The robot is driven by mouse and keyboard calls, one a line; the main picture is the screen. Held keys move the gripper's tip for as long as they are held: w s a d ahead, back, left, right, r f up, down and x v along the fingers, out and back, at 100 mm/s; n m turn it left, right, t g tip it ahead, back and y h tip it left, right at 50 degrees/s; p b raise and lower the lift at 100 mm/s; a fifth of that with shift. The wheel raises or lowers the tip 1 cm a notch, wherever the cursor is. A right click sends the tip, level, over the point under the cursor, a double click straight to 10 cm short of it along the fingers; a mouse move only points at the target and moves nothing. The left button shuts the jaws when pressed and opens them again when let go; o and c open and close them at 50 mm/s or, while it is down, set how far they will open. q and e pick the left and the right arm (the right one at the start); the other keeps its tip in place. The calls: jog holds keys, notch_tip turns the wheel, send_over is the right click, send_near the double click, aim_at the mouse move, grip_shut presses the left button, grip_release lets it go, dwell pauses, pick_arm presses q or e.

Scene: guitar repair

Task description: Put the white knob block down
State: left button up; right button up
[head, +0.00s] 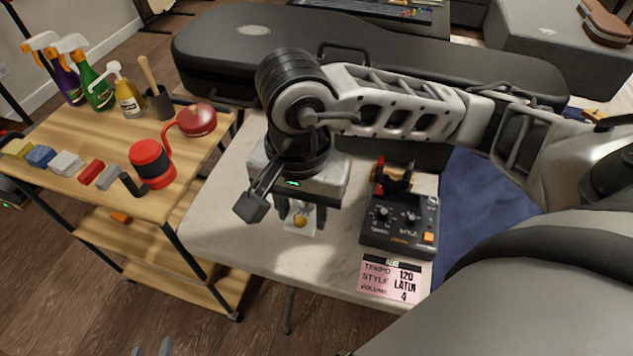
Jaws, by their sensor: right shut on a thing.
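The white knob block (302,227) is a small white piece with a round golden knob. It hangs between the fingers of my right gripper (300,216), which points down over the pale table (225,215). The gripper is shut on the block, and its fingers and body hide the upper part. I cannot tell whether the block touches the table. Only two grey fingertips of my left gripper (152,348) show at the bottom edge, apart, with nothing visible between them.
A dark control box (400,238) with knobs stands right of the block, a pink card (390,282) in front. A black guitar case (215,55) lies behind. A wooden cart (75,205) with bottles and small blocks stands left. Bare tabletop surrounds the block's left and front.

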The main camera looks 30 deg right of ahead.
jog(key=w+d+f, duration=0.2)
jog(key=w+f, duration=0.1)
jog(key=w+d+f+p, duration=0.1)
jog(key=w+d+f, duration=0.1)
jog(key=w+f, duration=0.1)
jog(key=w+d+f, duration=0.2)
jog(key=w+f, duration=0.1)
jog(key=w, duration=0.2)
jog(key=shift+w, duration=0.1)
jog(key=shift+w+f, duration=0.15)
jog(key=shift+f, duration=0.1)
notch_tip(320, 180, down, 3)
jog(key=shift+w+d+p, duration=0.1)
jog(key=shift+w+p, duration=0.05)
jog(key=shift+p, duration=0.4)
jog(key=shift+f, duration=0.2)
pick_arm(q)
jog(key=shift+a+r, duration=0.2)
jog(key=shift+r, duration=0.2)
jog(key=shift+f, duration=0.1)
